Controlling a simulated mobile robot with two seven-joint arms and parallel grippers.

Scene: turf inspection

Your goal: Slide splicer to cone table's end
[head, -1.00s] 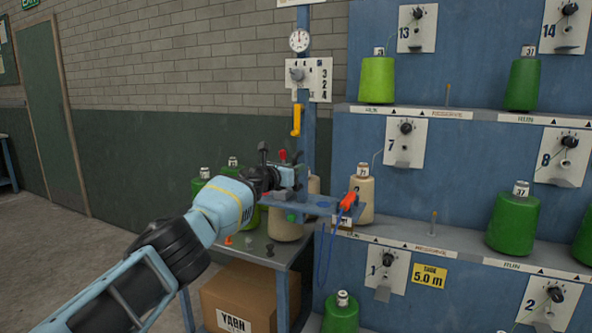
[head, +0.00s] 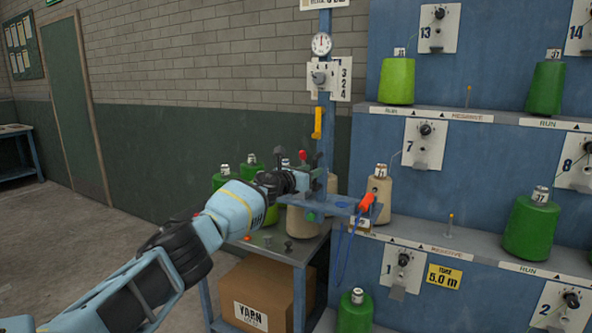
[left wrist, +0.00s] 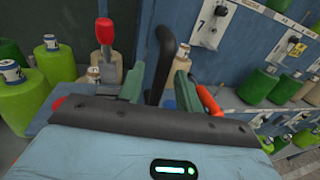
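The splicer seems to be the small unit with a red-knobbed lever (left wrist: 104,35) and an upright black handle (left wrist: 165,60), on a blue rail (head: 335,206) fixed to the post; my gripper partly hides it in the head view. My left gripper (left wrist: 158,85) has its two green fingers on either side of the black handle. A gap shows between handle and right finger, so it looks open around the handle. The cone table (head: 268,243) stands below and left of the rail, with green and beige cones on it. My right gripper is in neither view.
An orange-red tool (head: 366,202) with a blue coiled cord hangs at the rail's right end. The blue creel rack (head: 480,175) with cones fills the right. A yarn box (head: 262,295) sits under the cone table. Floor is clear at left.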

